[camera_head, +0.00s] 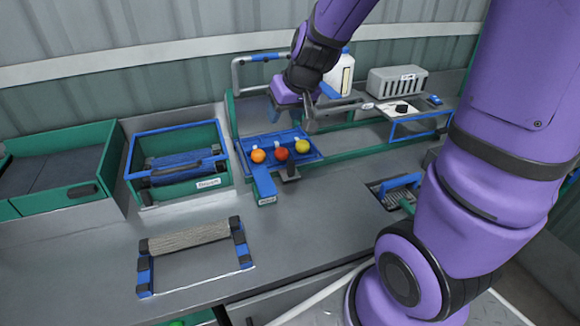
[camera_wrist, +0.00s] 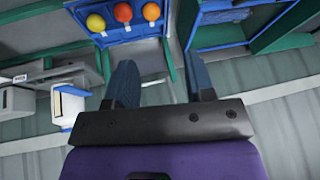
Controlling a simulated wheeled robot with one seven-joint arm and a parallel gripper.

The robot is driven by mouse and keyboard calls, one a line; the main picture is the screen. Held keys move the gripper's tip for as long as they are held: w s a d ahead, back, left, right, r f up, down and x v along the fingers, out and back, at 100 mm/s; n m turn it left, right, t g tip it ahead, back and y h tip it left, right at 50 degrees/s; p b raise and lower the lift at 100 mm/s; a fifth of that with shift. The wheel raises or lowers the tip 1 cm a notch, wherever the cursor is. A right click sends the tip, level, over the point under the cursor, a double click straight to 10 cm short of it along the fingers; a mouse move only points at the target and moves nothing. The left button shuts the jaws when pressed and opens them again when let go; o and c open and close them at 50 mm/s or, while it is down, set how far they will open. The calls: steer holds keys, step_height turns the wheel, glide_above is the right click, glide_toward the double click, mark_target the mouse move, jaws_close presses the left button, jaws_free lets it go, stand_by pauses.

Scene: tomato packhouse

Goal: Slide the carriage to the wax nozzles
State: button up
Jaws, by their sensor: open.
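The carriage (camera_head: 316,157) is a blue tray with an orange (camera_head: 258,156), a red (camera_head: 281,154) and a yellow (camera_head: 302,146) tomato in a row. It stands at the left part of a green rail (camera_head: 365,150), with a dark upright piece in front. The carriage also shows at the top of the wrist view (camera_wrist: 131,33), with the tomatoes on it. My gripper (camera_head: 292,112) is above and behind the tomatoes, open and empty. Its two fingers are apart in the wrist view (camera_wrist: 163,82). I cannot clearly make out the wax nozzles.
A blue-framed stand (camera_head: 420,126) is at the rail's right. Behind are a white jug (camera_head: 346,72) and a grey slotted box (camera_head: 396,80). A green bin with blue rim (camera_head: 180,130) is left of the carriage. A roller frame (camera_head: 190,238) lies on the front bench.

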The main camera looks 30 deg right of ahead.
steer(key=w+d+f+h, duration=0.1)
steer(key=w+d+f, duration=0.25)
steer(key=f, duration=0.45)
steer(key=m+g+h, duration=0.1)
steer(key=m, duration=0.1)
glide_toward(291, 162)
step_height(291, 162, down, 2)
steer(key=shift+w+x, duration=0.15)
steer(key=shift+x, duration=2.55)
steer(key=shift+w+x, duration=0.15)
steer(key=shift+x, duration=2.5)
steer(key=shift+d+r, duration=0.1)
steer(key=shift+n, duration=0.3)
jaws_close()
